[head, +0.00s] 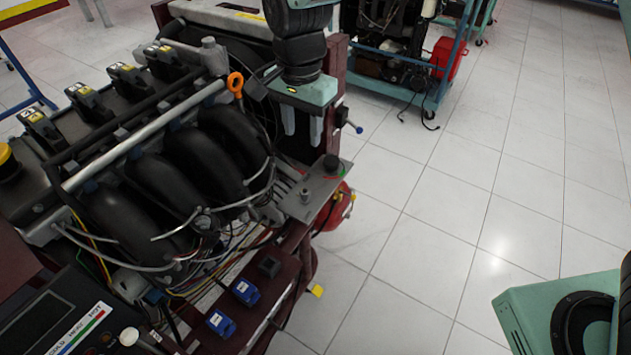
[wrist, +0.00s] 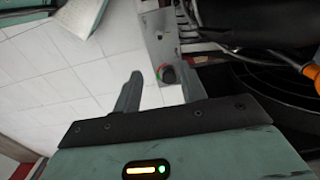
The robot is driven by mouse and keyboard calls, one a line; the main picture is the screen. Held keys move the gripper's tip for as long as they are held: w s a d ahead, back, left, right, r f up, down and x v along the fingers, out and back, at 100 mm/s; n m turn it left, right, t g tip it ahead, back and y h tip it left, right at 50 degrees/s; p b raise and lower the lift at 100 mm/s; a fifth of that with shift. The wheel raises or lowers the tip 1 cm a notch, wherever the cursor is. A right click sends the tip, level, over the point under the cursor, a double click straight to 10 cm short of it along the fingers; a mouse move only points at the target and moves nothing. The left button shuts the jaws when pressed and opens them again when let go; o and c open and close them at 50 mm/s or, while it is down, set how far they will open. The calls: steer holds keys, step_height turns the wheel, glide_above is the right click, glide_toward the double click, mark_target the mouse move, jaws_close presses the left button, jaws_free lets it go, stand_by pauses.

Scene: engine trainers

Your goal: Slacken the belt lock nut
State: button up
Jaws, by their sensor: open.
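A grey metal plate (head: 316,188) juts from the right front of the engine trainer. It carries a dark round knob (head: 331,162) with red and green marks at its base, and a small silver nut-like stud (head: 306,195). I cannot tell which of them is the belt lock nut. My gripper (head: 302,132) is open and empty, fingers pointing down, above and behind the plate. In the wrist view, the knob (wrist: 167,74) shows between and beyond the fingertips of my gripper (wrist: 161,88), apart from both. The plate also shows there (wrist: 157,18).
The engine (head: 165,160) with black intake pipes and an orange ring handle (head: 235,84) stands left of my gripper. A blue-tipped rod (head: 355,128) sticks out on the right. A red object (head: 338,208) sits below the plate. Open tiled floor lies to the right.

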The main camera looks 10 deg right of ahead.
mark_target(305, 191)
step_height(305, 191, down, 17)
steer(key=shift+f, duration=0.1)
stand_by(0.4)
jaws_close()
